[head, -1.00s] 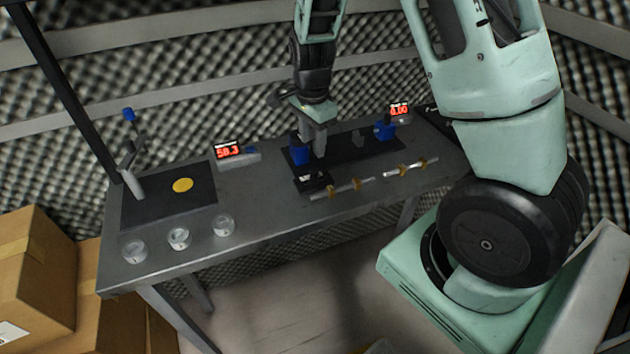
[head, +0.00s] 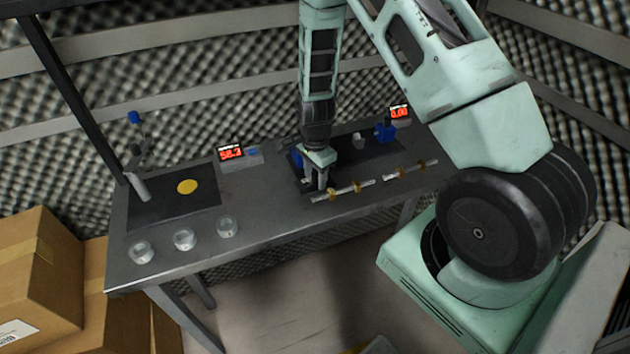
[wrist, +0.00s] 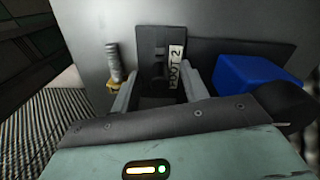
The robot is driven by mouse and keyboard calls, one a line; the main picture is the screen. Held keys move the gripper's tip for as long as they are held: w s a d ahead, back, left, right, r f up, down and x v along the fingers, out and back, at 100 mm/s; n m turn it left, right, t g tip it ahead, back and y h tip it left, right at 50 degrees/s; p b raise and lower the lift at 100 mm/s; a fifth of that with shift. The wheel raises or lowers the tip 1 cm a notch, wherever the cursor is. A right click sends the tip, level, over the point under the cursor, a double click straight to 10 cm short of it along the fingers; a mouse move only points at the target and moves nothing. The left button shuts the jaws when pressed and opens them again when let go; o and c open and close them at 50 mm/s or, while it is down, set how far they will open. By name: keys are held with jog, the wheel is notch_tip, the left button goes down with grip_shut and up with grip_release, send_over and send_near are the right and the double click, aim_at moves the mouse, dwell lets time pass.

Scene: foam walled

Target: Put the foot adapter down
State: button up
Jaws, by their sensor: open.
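My gripper (head: 316,178) is open and low over the bench, at the front left of the long black mat. In the wrist view its two fingers (wrist: 160,90) stand apart over a black plate (wrist: 150,45) with a white label (wrist: 177,65) that seems to read "FOOT 2". A dark piece (wrist: 157,88), possibly the foot adapter, shows between the fingers low on that plate. I cannot make out its shape, or whether it touches either finger. In the head view my gripper hides this spot.
A blue block (wrist: 245,75) stands close right of the fingers in the wrist view, and a metal rod (wrist: 115,62) on the left. Two rods (head: 343,191) (head: 411,170) lie along the bench's front.

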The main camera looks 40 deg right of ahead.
grip_shut()
jog(key=shift+r, duration=0.15)
